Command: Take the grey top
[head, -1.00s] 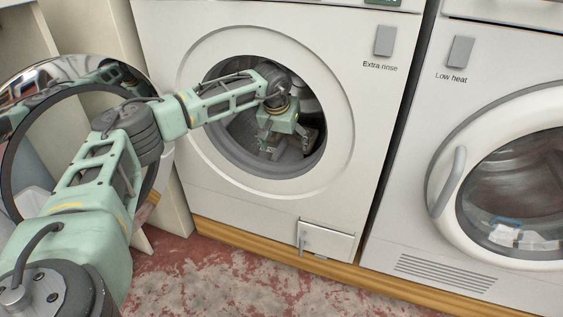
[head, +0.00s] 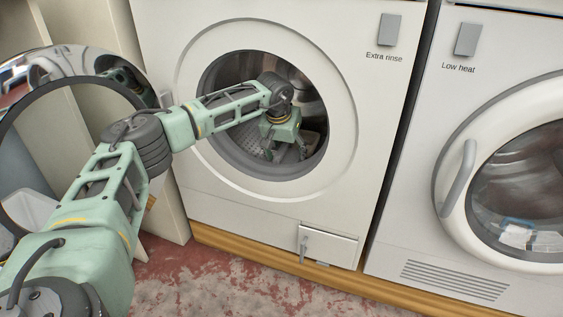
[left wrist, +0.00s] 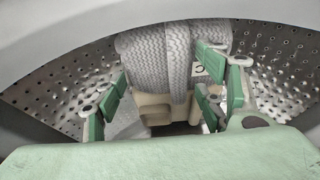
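The grey top (left wrist: 150,62) looks like a bundle of ribbed grey fabric and lies in the perforated drum of the left machine, in the left wrist view. No grip on the fabric shows. In the head view the left gripper (head: 285,152) points down inside the drum opening, and the top cannot be made out clearly there. My right gripper is out of view.
The washer (head: 340,200) labelled "Extra rinse" has its round door (head: 20,118) swung open at left, beside my arm. A dryer (head: 400,225) labelled "Low heat" stands at right with its door shut. A beige object (left wrist: 155,112) lies under the fabric.

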